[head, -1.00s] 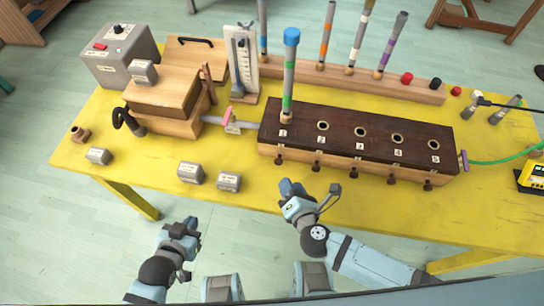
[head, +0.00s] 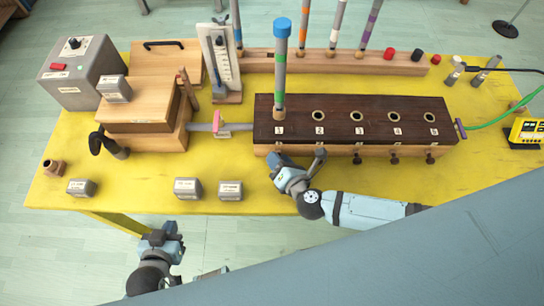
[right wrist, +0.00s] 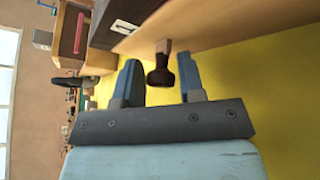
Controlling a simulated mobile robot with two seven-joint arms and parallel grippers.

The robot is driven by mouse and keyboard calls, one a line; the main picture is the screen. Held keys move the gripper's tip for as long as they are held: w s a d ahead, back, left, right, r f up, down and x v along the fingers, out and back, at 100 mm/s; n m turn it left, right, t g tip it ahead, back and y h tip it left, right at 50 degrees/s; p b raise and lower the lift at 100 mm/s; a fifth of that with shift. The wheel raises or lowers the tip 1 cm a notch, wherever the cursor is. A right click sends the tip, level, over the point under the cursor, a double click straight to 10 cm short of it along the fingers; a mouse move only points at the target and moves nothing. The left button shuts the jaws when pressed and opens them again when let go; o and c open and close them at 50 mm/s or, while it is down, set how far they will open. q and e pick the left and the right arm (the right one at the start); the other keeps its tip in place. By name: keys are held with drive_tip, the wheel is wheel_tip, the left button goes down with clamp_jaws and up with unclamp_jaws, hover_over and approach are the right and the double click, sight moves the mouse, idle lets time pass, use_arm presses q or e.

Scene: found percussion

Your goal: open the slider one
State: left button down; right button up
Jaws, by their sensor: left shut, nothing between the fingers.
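The long dark-topped wooden box (head: 300,133) has several numbered holes and a row of small dark knobs along its front. A blue-capped striped tube (head: 280,70) stands upright in hole 1. My right gripper (head: 277,163) is at the box front below number 1 and hides the slider one knob in the head view. In the right wrist view the dark slider one knob (right wrist: 160,70) sits between the open fingers of my right gripper (right wrist: 158,62), with gaps on both sides. My left gripper (head: 168,236) is shut and empty, low before the table.
The yellow table (head: 130,200) holds several small grey blocks (head: 230,190) at the front left. A wooden chest (head: 140,115) joins the dark box by a pipe (head: 240,127) with a pink tag. A tube rack (head: 310,65) stands behind.

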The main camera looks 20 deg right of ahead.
drive_tip(key=shift+c, duration=0.2)
clamp_jaws()
drive_tip(key=shift+s+a+f, duration=0.15)
drive_tip(key=shift+s+a, duration=0.2)
drive_tip(key=shift+s, duration=0.35)
drive_tip(key=shift+s+a+b, duration=0.1)
drive_tip(key=shift+s+b, duration=0.4)
drive_tip(key=shift+s, duration=0.2)
drive_tip(key=shift+o, duration=0.2)
unclamp_jaws()
